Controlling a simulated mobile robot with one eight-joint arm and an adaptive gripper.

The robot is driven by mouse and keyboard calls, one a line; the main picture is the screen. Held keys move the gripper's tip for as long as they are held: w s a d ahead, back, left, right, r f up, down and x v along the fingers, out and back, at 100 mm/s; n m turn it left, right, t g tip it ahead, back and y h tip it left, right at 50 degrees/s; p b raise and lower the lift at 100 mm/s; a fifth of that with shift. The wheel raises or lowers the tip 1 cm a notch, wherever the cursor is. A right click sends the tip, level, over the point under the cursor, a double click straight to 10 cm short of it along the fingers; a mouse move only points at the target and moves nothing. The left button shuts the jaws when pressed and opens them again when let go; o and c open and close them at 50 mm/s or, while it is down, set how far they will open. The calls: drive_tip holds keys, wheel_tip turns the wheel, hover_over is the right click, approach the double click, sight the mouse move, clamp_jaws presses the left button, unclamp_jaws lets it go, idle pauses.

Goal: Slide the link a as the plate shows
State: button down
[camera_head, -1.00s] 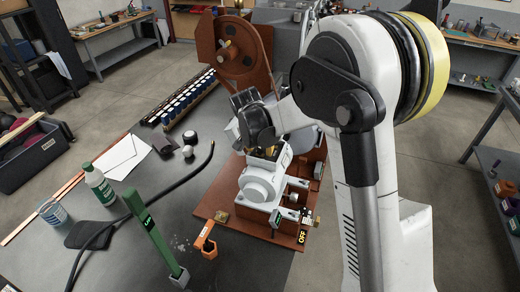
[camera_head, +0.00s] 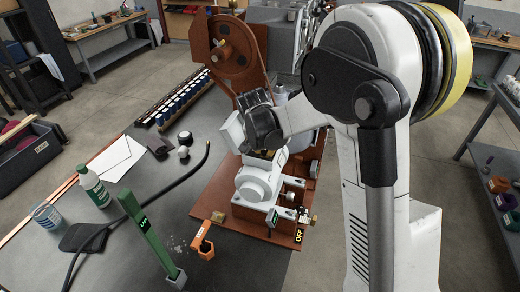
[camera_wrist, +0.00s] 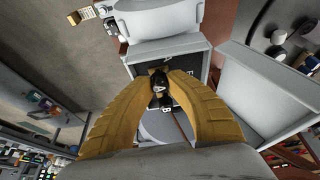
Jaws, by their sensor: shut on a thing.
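The sample roaster (camera_head: 261,183), a white machine on a red-brown base plate, stands at the table's front right in the head view. My gripper (camera_wrist: 160,78) has yellow fingers, which close on a small black piece (camera_wrist: 158,92) in the wrist view, likely the link. This piece sits over a dark panel (camera_wrist: 178,66) with a pale letter partly hidden by a finger. In the head view my wrist hides the fingertips and the held piece. I cannot read any plate showing the slide direction.
A black hose (camera_head: 150,198) crosses the table. An OFF label (camera_head: 299,236) marks the base's front right.

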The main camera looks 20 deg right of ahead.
drive_tip(key=shift+s+d, duration=0.1)
drive_tip(key=c, duration=1.3)
unclamp_jaws()
drive_tip(key=shift+d, duration=0.1)
drive_tip(key=shift+r, duration=0.1)
drive_tip(key=v, duration=1.1)
drive_tip(key=shift+s+r, duration=0.1)
drive_tip(key=shift+r, duration=0.3)
drive_tip(key=s+f+n+t+y+b, duration=0.1)
drive_tip(key=s+f+n+b, duration=0.1)
drive_tip(key=s, duration=0.6)
drive_tip(key=s+f+n+t+y+b, duration=0.1)
drive_tip(key=s+f+n+b, duration=0.1)
drive_tip(key=s, duration=0.6)
drive_tip(key=s+f+n+t+b, duration=0.1)
drive_tip(key=s+f+n+b, duration=0.1)
drive_tip(key=s, duration=0.6)
drive_tip(key=shift+f+n+y+b, duration=0.25)
drive_tip(key=shift+n+y+b, duration=0.25)
drive_tip(key=shift+b, duration=0.7)
